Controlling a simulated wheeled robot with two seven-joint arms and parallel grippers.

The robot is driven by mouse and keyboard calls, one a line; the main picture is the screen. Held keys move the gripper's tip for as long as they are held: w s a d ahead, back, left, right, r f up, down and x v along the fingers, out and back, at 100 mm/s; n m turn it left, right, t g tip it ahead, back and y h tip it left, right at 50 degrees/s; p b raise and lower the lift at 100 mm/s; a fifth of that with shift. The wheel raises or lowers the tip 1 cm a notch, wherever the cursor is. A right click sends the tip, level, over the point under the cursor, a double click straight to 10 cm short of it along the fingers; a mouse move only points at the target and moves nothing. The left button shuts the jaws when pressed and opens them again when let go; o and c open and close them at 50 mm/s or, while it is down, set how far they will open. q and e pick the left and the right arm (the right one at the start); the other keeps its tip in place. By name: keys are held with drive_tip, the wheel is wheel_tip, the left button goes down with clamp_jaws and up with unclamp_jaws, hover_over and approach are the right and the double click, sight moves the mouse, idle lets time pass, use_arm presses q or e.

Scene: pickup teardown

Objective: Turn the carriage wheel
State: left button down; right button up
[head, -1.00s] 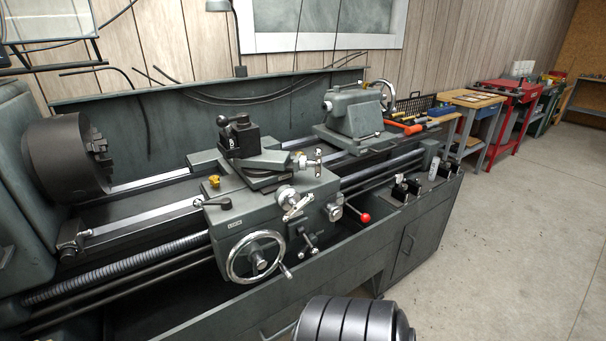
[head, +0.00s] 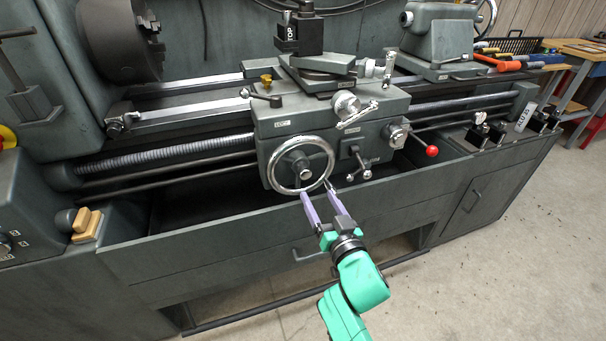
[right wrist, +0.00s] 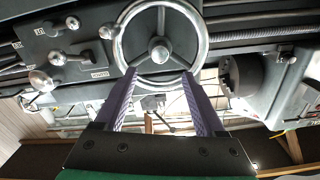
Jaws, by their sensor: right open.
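The carriage wheel (head: 301,166) is a chrome handwheel with a central hub on the front of the grey lathe carriage (head: 285,124). My right gripper (head: 316,192) is open with its purple fingers pointing up at the lower rim of the wheel. In the right wrist view the wheel (right wrist: 160,48) lies just beyond the fingertips (right wrist: 158,76), whose gap is below the hub. I cannot tell whether the fingers touch the rim. My left gripper is not in view.
A red-knobbed lever (head: 431,152) and small chrome levers (head: 361,172) stick out right of the wheel. The lathe's grey front tray (head: 200,236) runs below the gripper. The chuck (head: 118,42) is at the left, the tailstock (head: 438,35) at the back right. Open floor (head: 480,265) lies right.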

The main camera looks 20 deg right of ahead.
sight(301, 166)
drive_tip(key=w, duration=0.9)
drive_tip(key=w+a+b, duration=0.1)
drive_tip(key=w, duration=0.3)
drive_tip(key=shift+w, duration=0.45)
clamp_jaws()
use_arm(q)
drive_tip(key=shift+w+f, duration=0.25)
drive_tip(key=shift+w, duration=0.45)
